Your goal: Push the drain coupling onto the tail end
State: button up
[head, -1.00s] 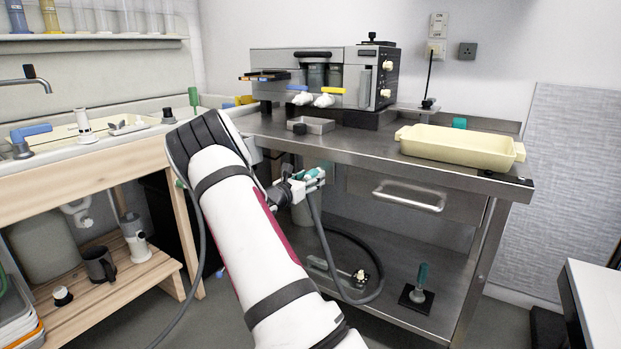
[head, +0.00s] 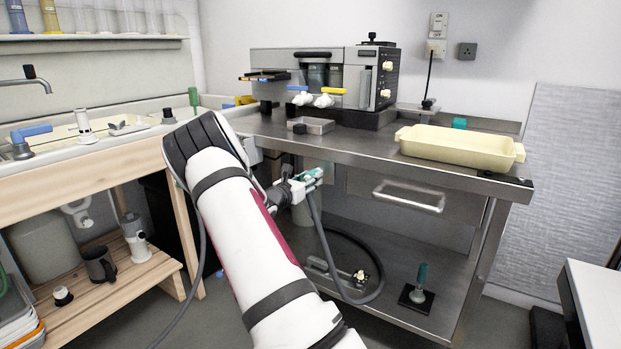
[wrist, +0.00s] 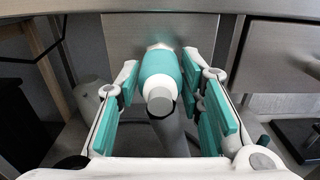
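The drain coupling, a teal collar with a white lower part (wrist: 160,68), sits between my gripper's teal-padded fingers in the wrist view. A grey hose (wrist: 170,132) runs from the coupling towards the camera. A pale metallic piece shows just beyond the coupling and may be the tail end; whether they touch, I cannot tell. In the head view my gripper (head: 311,178) is below the steel bench's front edge, and the coupling is too small to make out.
The steel bench (head: 360,150) overhangs my gripper, with a drawer handle (head: 408,197) to the right. The hose (head: 335,280) loops down onto the lower shelf (head: 390,300). A wooden sink stand (head: 100,175) is at left.

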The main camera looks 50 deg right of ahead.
grip_shut()
jog(key=shift+a, duration=0.45)
dwell(0.5)
jog(key=shift+s+a+p, duration=0.15)
jog(key=shift+a+p, duration=0.25)
jog(key=shift+a, duration=0.7)
jog(key=a+p, duration=0.2)
jog(key=a, duration=0.4)
jog(key=shift+s+a, duration=0.15)
jog(key=shift+s, duration=0.05)
